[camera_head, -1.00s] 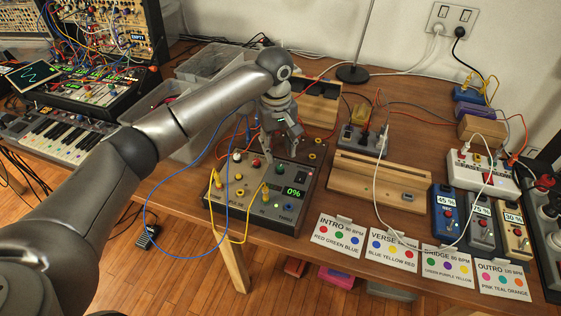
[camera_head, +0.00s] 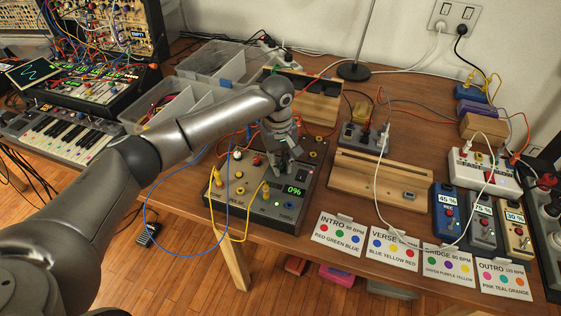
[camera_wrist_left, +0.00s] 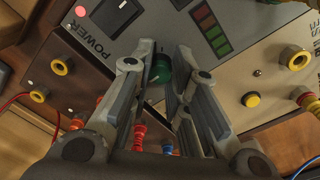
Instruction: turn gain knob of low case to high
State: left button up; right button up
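In the left wrist view, a green knob (camera_wrist_left: 178,72) shows between the fingers of the left gripper (camera_wrist_left: 169,62). The fingers are apart, one on each side of the knob. I cannot tell whether they touch it. The knob's pointer and label are partly hidden. My right gripper is in neither view.
Yellow cables (camera_head: 247,220) and a blue cable (camera_head: 146,205) hang at the case's front left. A wooden stand (camera_head: 375,187) is to the right, and paper cards (camera_head: 338,236) lie along the front edge. Clear plastic bins (camera_head: 190,110) stand behind my left arm.

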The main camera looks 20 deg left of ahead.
pick_arm(q)
grip_shut()
